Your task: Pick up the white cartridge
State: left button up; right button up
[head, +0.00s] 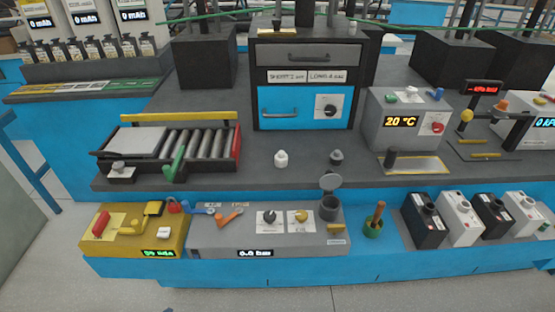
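A small white capped piece (281,158) stands upright on the dark grey bench top, in front of the blue-fronted cabinet. It is the size of a cartridge, but I cannot tell for sure that it is the white cartridge. A similar dark piece (336,157) stands to its right. At the front right, two larger white boxes with round tops, one at the left (460,222) and one at the right (522,212), alternate with black ones (424,222). Neither of my grippers is in view.
A roller tray (165,145) lies left on the bench, and a grey box reading 20 °C (405,117) stands right. Bare bench surrounds the small white piece.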

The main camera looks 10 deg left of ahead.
aim_at(281, 158)
jog(key=l+u, duration=0.2)
jog(key=l, duration=0.5)
jog(key=k+l+u, duration=0.1)
jog(key=l+u, duration=0.15)
jog(key=l, duration=0.45)
